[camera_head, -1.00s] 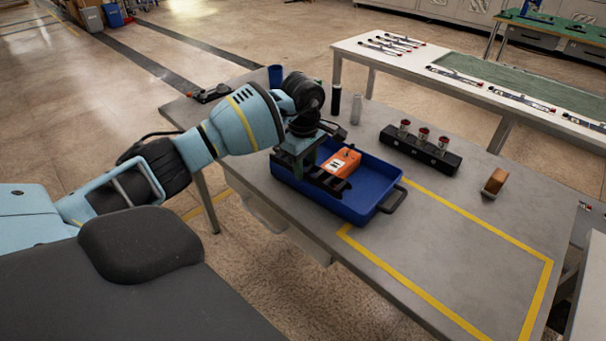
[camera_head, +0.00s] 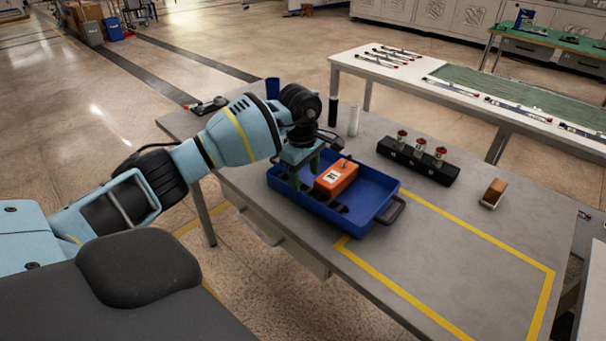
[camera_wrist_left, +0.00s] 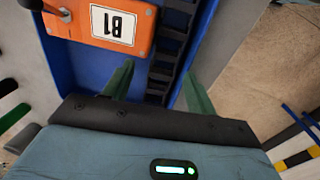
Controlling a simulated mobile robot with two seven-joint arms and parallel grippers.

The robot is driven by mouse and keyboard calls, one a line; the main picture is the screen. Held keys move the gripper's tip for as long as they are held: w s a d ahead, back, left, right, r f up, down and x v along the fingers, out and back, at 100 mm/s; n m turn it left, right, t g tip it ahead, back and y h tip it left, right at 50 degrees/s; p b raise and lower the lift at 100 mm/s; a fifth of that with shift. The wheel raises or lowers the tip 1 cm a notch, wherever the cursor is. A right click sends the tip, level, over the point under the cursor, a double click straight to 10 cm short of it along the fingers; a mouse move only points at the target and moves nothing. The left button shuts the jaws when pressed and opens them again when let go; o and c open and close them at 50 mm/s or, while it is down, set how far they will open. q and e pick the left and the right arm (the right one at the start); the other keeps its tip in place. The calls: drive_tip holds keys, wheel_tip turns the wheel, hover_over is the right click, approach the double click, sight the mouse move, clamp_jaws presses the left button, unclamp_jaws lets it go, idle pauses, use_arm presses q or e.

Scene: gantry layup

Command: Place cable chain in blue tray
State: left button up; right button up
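The blue tray (camera_head: 362,220) sits on the grey table with an orange box marked B1 (camera_head: 336,178) inside. The black cable chain (camera_wrist_left: 163,62) lies in the tray between the box and a tray wall in the left wrist view; in the head view only part of it (camera_head: 338,207) shows beside the box. My left gripper (camera_head: 300,172) points down over the tray's left part. Its two green fingers (camera_wrist_left: 158,82) are apart, one on each side of the chain, with gaps to it. My right gripper is not in view.
A black holder with several red-topped pieces (camera_head: 418,162) stands behind the tray, and a brown block (camera_head: 493,193) lies to its right. Black (camera_head: 333,112) and pale (camera_head: 353,120) cylinders stand behind. The yellow-taped area (camera_head: 460,260) is clear.

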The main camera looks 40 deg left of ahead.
sight(302, 194)
use_arm(q)
drive_tip(key=shift+g, duration=0.5)
drive_tip(key=f, duration=0.1)
drive_tip(key=s+f, duration=0.1)
drive_tip(key=f, duration=0.1)
drive_tip(key=s+f, duration=0.1)
drive_tip(key=f, duration=0.1)
drive_tip(key=shift+d+f, duration=0.25)
drive_tip(key=shift+d, duration=0.1)
drive_tip(key=shift+r, duration=0.25)
wheel_tip(302, 194, up, 13)
drive_tip(key=w+p, duration=0.1)
drive_tip(key=shift+a, duration=0.45)
